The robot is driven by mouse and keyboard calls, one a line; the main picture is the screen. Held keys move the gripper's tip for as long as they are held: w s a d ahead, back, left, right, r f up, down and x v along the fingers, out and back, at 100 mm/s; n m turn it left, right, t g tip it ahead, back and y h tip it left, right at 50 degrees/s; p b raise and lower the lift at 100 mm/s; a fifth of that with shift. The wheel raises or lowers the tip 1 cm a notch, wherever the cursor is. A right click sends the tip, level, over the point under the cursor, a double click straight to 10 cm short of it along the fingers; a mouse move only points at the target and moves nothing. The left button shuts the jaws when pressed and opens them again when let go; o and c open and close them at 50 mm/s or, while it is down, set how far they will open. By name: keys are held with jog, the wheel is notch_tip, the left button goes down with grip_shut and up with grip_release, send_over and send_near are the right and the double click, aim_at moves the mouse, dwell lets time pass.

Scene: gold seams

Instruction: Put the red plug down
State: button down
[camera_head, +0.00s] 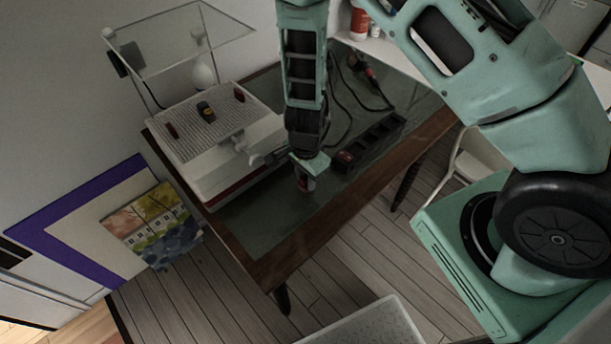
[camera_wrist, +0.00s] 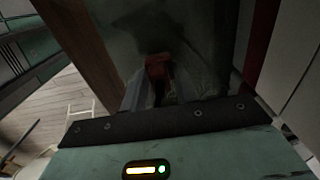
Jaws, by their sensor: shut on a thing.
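The red plug (camera_wrist: 157,66) shows between the fingers of my gripper (camera_wrist: 158,92) in the wrist view, which is dark. In the head view my gripper (camera_head: 305,180) points down over the front part of the dark green table top (camera_head: 262,222). A bit of the red plug (camera_head: 307,184) shows at the fingertips. The gripper is shut on it. The plug is close to the table surface; I cannot tell whether it touches. Its lower end is hard to make out.
A black power strip (camera_head: 377,138) lies right of my gripper, with a cable behind it. A white machine with a perforated top (camera_head: 183,130) stands to the left, under a clear panel (camera_head: 180,40). The front table area is bare, bounded by a wooden edge (camera_head: 322,208).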

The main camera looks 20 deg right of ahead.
jog(key=shift+f+b, duration=0.35)
jog(key=shift+f, duration=0.05)
jog(key=shift+f, duration=0.15)
jog(key=c, duration=1.1)
grip_release()
jog(key=shift+o, duration=0.2)
